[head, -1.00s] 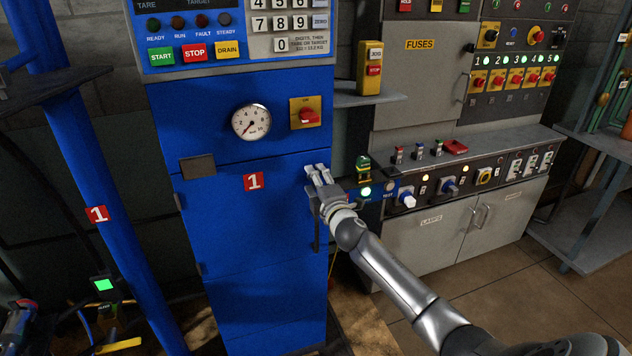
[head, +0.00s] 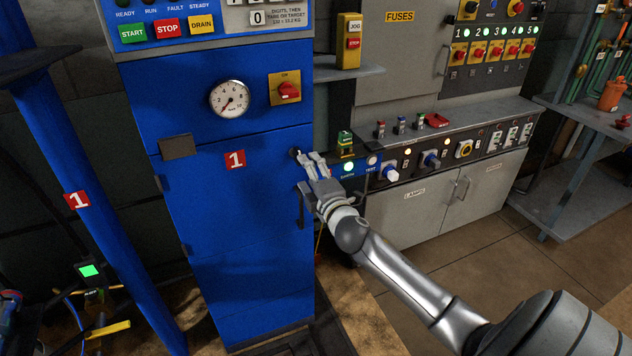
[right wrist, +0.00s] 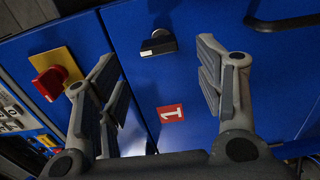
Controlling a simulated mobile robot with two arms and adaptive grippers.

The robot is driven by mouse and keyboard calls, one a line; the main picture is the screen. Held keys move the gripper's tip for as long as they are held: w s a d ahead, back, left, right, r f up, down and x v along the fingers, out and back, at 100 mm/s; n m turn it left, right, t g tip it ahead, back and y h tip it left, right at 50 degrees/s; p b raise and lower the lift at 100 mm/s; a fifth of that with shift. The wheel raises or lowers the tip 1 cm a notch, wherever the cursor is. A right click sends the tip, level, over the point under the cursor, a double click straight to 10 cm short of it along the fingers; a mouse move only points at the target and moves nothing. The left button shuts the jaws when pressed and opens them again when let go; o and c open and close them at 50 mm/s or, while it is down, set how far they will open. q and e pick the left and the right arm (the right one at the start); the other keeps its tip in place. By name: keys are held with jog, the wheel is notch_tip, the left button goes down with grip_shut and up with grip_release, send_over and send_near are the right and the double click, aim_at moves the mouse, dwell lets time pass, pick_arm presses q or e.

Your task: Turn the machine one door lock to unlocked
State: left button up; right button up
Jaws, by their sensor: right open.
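Machine one is a blue cabinet (head: 245,265) with a red "1" label (head: 235,160) on its door. The door lock, a small dark knob (head: 295,152), is near the door's right edge, partly hidden by my gripper. In the right wrist view the black lock knob (right wrist: 158,43) lies ahead, between the lines of my fingers, its bar roughly crosswise. My right gripper (head: 313,163) is open and empty, with its fingertips close to the lock. In the wrist view its fingers (right wrist: 155,70) stand wide apart; contact with the knob cannot be seen. My left gripper is out of view.
A dark door handle (head: 302,205) stands out just below the lock. A red rotary switch (head: 288,91) on a yellow plate and a round gauge (head: 230,98) are above. A control bench (head: 455,131) with switches stands to the right, over grey cupboards.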

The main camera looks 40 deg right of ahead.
jog(key=shift+v, duration=2)
jog(key=s+a+f+m+g+y, duration=0.1)
jog(key=s+f+m+g, duration=0.3)
jog(key=f, duration=1)
jog(key=s+a+f+m+g, duration=0.15)
jog(key=s+f, duration=0.55)
jog(key=f, duration=0.7)
jog(key=s+a+f+m+g+y, duration=0.15)
jog(key=s+f+g, duration=0.3)
jog(key=f, duration=1.05)
jog(key=s+a+f+m+g, duration=0.2)
jog(key=s+a+f, duration=0.2)
jog(key=s, duration=0.7)
jog(key=s+a+f+m+g+y, duration=0.1)
jog(key=s+a+f, duration=0.3)
jog(key=s+f, duration=0.4)
jog(key=s+a+f+m+g+y, duration=0.1)
jog(key=s+a+f, duration=0.4)
jog(key=s, duration=1.1)
jog(key=shift+f+m+g, duration=0.7)
jog(key=shift+m+g, duration=0.2)
jog(key=shift+g, duration=0.3)
